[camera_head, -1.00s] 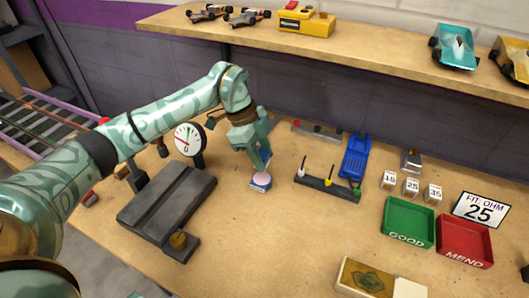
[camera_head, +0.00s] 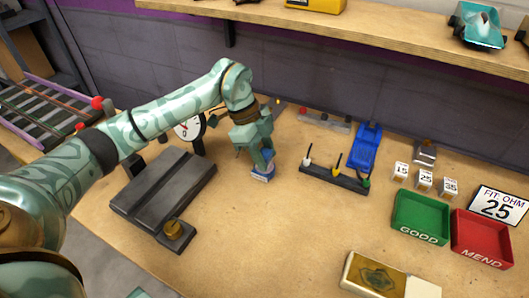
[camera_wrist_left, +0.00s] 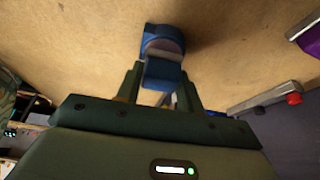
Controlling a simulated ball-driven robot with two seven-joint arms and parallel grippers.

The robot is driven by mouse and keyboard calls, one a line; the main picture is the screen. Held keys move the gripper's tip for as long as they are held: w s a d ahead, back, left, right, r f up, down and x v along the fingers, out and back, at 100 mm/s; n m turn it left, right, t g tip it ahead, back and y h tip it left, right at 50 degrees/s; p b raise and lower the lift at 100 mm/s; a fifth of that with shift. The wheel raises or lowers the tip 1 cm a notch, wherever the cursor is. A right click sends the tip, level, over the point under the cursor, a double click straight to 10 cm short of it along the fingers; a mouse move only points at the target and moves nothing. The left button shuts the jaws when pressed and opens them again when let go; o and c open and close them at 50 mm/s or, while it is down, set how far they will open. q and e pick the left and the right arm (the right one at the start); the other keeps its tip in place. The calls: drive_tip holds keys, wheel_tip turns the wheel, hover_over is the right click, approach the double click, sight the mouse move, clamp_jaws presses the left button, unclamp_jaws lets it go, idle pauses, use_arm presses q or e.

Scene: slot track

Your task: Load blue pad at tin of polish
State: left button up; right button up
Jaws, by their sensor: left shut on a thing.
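The blue pad (camera_wrist_left: 162,75) is between the fingertips of my left gripper (camera_wrist_left: 160,86), which is shut on it. The tin of polish (camera_head: 262,178) stands on the bench directly below this gripper (camera_head: 262,160) in the head view. In the wrist view the tin (camera_wrist_left: 160,31) has a blue rim and a pinkish top, partly hidden by the pad. The pad overlaps the tin's near side there; I cannot tell whether they touch. In the head view the fingers mostly hide the pad.
A dark track block (camera_head: 165,190) with a brass knob (camera_head: 174,229) lies left of the tin. A dial gauge (camera_head: 190,127) stands behind it. A rack with coloured probes (camera_head: 333,179) is to the right, with green (camera_head: 420,216) and red (camera_head: 482,238) trays beyond.

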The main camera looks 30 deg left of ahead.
sight(265, 153)
use_arm(q)
drive_tip(key=shift+f, duration=0.15)
use_arm(e)
drive_tip(key=shift+d, duration=0.25)
use_arm(q)
drive_tip(key=shift+f, duration=0.35)
use_arm(e)
drive_tip(key=shift+f, duration=0.1)
drive_tip(key=shift+a, duration=0.15)
idle(0.5)
drive_tip(key=shift+w+r, duration=0.15)
drive_tip(key=shift+r, duration=0.15)
idle(0.4)
use_arm(q)
drive_tip(key=shift+f+p, duration=0.1)
drive_tip(key=shift+p, duration=0.2)
use_arm(e)
drive_tip(key=shift+r, duration=0.1)
